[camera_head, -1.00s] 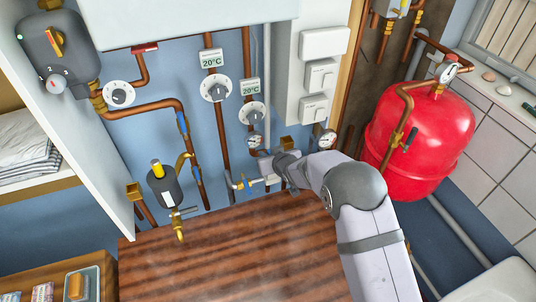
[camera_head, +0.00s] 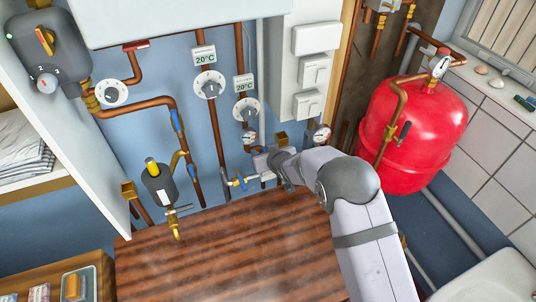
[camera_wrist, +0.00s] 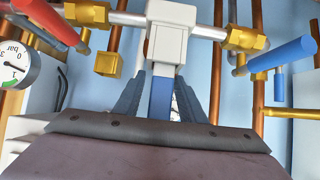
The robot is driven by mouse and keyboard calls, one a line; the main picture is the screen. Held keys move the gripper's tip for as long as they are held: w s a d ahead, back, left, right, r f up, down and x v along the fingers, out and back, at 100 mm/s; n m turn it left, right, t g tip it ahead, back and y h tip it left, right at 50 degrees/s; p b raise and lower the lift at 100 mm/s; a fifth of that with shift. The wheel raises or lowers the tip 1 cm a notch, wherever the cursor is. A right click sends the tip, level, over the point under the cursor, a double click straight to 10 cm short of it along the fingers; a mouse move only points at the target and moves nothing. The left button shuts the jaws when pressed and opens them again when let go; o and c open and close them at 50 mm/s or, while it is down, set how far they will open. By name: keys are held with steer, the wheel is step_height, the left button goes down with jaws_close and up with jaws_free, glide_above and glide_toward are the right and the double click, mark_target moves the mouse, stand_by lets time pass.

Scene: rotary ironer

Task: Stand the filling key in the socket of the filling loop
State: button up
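The filling loop (camera_wrist: 129,18) is a silver pipe with brass fittings in the wrist view. A white block (camera_wrist: 172,37) sits in its middle and appears to be its socket body. The filling key (camera_wrist: 161,98) is a blue bar between my gripper's two dark fingers, its far end against or just at the white block's narrow neck. My gripper (camera_wrist: 161,82) appears shut on the key, a finger on each side. How deep the key sits in the socket is hidden. In the head view the loop (camera_head: 252,181) shows low on the wall, and my arm hides the key.
A blue-handled valve (camera_wrist: 285,52) is right of the loop, with a red handle (camera_wrist: 42,18) and pressure gauge (camera_wrist: 12,62) to the left. The wooden worktop (camera_head: 225,250) is clear. A red vessel (camera_head: 415,130) stands right of my arm.

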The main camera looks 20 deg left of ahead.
steer(key=b+v, duration=0.3)
steer(key=v, duration=0.9)
steer(key=shift+r, duration=0.15)
steer(key=s+d+f+m+g+h, duration=0.1)
steer(key=s+d+m+h, duration=0.15)
steer(key=d, duration=1.05)
steer(key=s+d+f+m+g+h, duration=0.1)
steer(key=s+d+m+h, duration=0.2)
steer(key=d, duration=0.9)
steer(key=s+d+m+g+h, duration=0.1)
steer(key=s+d+g, duration=0.2)
steer(key=s+d, duration=0.3)
steer(key=s+d+f+m+g+h, duration=0.1)
steer(key=s+d, duration=0.5)
steer(key=s, duration=0.6)
steer(key=shift+s+d+f+m+g, duration=0.15)
steer(key=shift+d+m+g, duration=0.15)
steer(key=shift+m+g, duration=0.6)
steer(key=shift+f+h, duration=0.1)
steer(key=shift+h, duration=0.15)
